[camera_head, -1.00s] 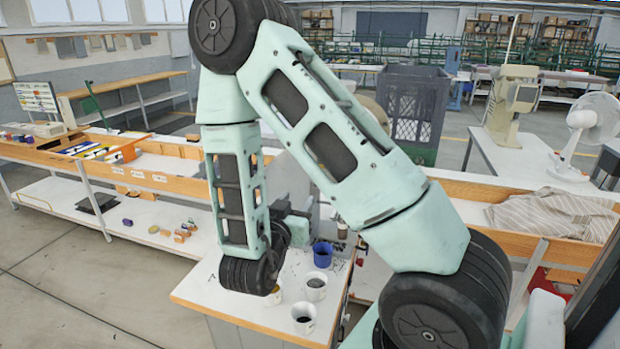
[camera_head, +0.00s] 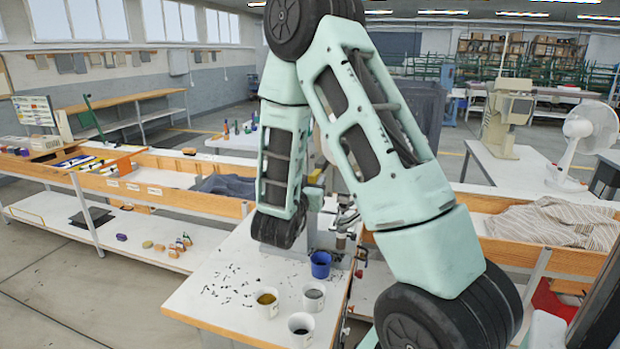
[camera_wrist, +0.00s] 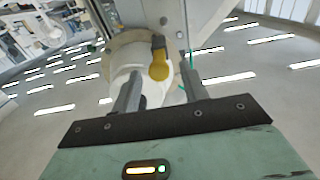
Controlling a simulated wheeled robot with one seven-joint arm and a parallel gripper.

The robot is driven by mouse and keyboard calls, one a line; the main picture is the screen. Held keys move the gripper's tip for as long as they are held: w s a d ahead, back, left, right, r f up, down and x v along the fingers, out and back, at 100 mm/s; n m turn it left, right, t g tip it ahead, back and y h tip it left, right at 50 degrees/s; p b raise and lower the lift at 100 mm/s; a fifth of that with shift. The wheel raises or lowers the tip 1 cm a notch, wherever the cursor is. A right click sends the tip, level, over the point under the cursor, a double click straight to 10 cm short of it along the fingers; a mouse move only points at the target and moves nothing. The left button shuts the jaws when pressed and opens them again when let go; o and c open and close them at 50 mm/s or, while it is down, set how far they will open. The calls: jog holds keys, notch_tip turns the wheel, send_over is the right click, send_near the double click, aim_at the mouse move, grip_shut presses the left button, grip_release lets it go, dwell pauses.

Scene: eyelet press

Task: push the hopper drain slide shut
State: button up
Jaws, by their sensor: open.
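In the wrist view, my gripper (camera_wrist: 162,72) is open, with one grey finger on each side of a yellow tab (camera_wrist: 159,62). The tab looks like the handle of the drain slide. It sits on a pale rounded body (camera_wrist: 126,62), which looks like the hopper, beside a grey upright plate. I cannot tell whether the fingers touch the tab or how far the slide stands out. In the head view, my arm hides the gripper and most of the press; some grey press parts (camera_head: 327,215) show behind it.
The white bench top (camera_head: 225,285) carries scattered dark bits, a blue cup (camera_head: 320,264), a yellow-filled cup (camera_head: 266,301), a grey-filled cup (camera_head: 313,297) and a dark-filled cup (camera_head: 301,328). A wooden-edged shelf bench (camera_head: 150,190) stands behind at left. Striped cloth (camera_head: 550,222) lies at right.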

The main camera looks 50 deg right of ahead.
aim_at(315, 174)
jog(key=shift+w+d, duration=0.1)
jog(key=shift+d, duration=0.2)
grip_shut()
jog(key=shift+b+x, duration=0.55)
jog(key=shift+x, duration=1.35)
grip_release()
jog(key=shift+d, duration=0.1)
